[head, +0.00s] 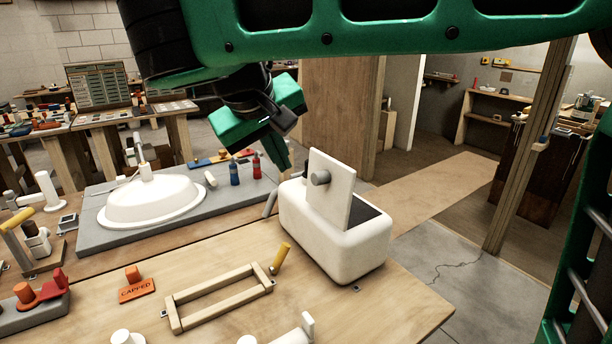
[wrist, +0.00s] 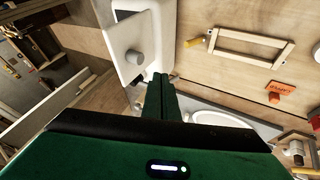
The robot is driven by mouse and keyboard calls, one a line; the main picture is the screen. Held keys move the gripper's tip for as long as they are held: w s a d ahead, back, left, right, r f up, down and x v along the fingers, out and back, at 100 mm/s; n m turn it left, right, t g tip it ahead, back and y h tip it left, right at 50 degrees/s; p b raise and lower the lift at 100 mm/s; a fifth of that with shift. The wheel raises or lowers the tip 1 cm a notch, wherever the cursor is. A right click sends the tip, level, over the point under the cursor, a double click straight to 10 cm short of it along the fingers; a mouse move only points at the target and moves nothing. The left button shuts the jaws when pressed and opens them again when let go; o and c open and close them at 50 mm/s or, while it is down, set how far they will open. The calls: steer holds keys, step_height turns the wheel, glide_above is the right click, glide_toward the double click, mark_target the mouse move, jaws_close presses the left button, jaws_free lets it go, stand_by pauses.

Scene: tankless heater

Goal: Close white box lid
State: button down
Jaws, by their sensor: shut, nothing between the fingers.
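The white box (head: 333,238) stands at the right end of the wooden workbench. Right of the lid, the dark opening of the box shows. My green gripper (head: 284,162) is up and to the left of the lid, pointing down. Its fingers (wrist: 161,78) are shut and empty, and look apart from the lid.
A wooden frame (head: 218,296) and a yellow-handled piece (head: 281,258) lie left of the box. An orange "CAPPED" block (head: 136,286) is further left. A white basin (head: 152,202) and red and blue bottles (head: 256,165) stand behind. The bench ends right of the box.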

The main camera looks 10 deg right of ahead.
steer(key=w+d+f, duration=0.5)
steer(key=d+f, duration=0.1)
steer(key=shift+w+f, duration=0.4)
stand_by(0.3)
